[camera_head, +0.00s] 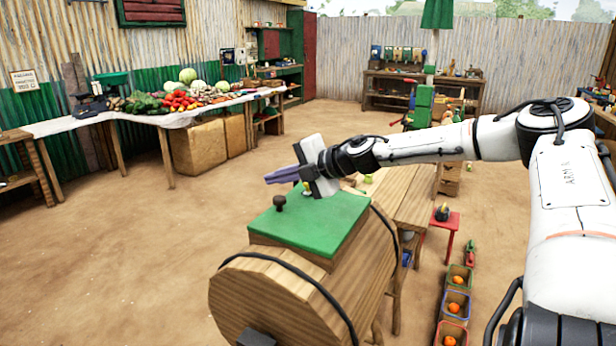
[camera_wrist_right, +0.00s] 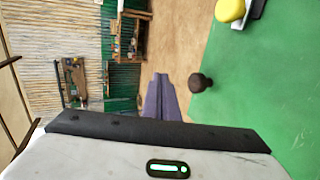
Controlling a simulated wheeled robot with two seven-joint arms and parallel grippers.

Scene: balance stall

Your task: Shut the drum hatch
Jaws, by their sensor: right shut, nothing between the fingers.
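The wooden drum (camera_head: 262,298) lies on its side at the front, with dark bands around it. Its green hatch (camera_head: 312,228) lies flat over the wooden frame on top of the drum; I see no clear gap under it. A dark round knob (camera_head: 280,202) stands on the hatch near its left corner, and it also shows in the right wrist view (camera_wrist_right: 198,83). My right gripper (camera_head: 270,178), with purple fingers, is shut and empty above the knob, apart from it. In the right wrist view the shut fingers (camera_wrist_right: 160,90) are left of the knob. My left gripper is out of view.
A yellow thing on a white part (camera_wrist_right: 230,10) is by the hatch. A wooden bench (camera_head: 408,192) stands behind the drum. Crates with oranges (camera_head: 454,305) and a red stool (camera_head: 440,222) are to the right. The dirt floor (camera_head: 130,260) at left is clear.

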